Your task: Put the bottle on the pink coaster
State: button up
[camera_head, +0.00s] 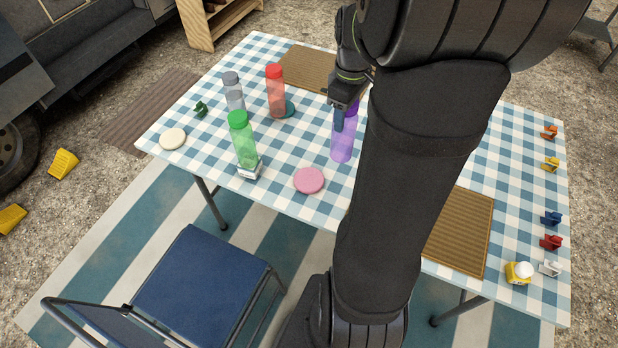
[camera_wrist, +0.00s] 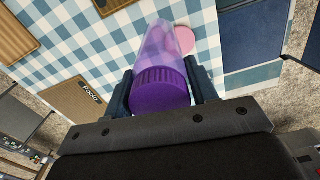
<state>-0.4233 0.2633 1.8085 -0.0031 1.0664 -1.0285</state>
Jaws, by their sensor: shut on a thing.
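A translucent purple bottle (camera_head: 343,140) with a dark purple cap stands upright or nearly so at the middle of the table. My gripper (camera_head: 343,112) is shut on it near the cap, coming from above. In the wrist view, the purple bottle (camera_wrist: 160,80) sits between both fingers of my gripper (camera_wrist: 163,90). The pink coaster (camera_head: 309,180) lies bare on the table, to the left of and nearer than the bottle. It also shows in the wrist view as a pink coaster (camera_wrist: 184,40) partly behind the bottle. I cannot tell whether the bottle's base touches the table.
A green bottle (camera_head: 243,140), a red bottle (camera_head: 275,92) on a teal coaster (camera_head: 290,109) and a grey bottle (camera_head: 234,92) stand to the left. A white coaster (camera_head: 172,139) lies bare at the left. Small coloured figures line the right edge. My arm hides the table's middle.

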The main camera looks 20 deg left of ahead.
jog(key=s+a+f, duration=0.3)
jog(key=a+f, duration=0.4)
jog(key=f, duration=0.4)
jog(key=shift+a+f, duration=0.25)
jog(key=shift+a, duration=0.15)
jog(key=shift+f, duration=0.15)
jog(key=o, duration=1.2)
jog(key=shift+m, duration=0.3)
jog(key=shift+o, duration=0.2)
notch_tip(320, 180, up, 12)
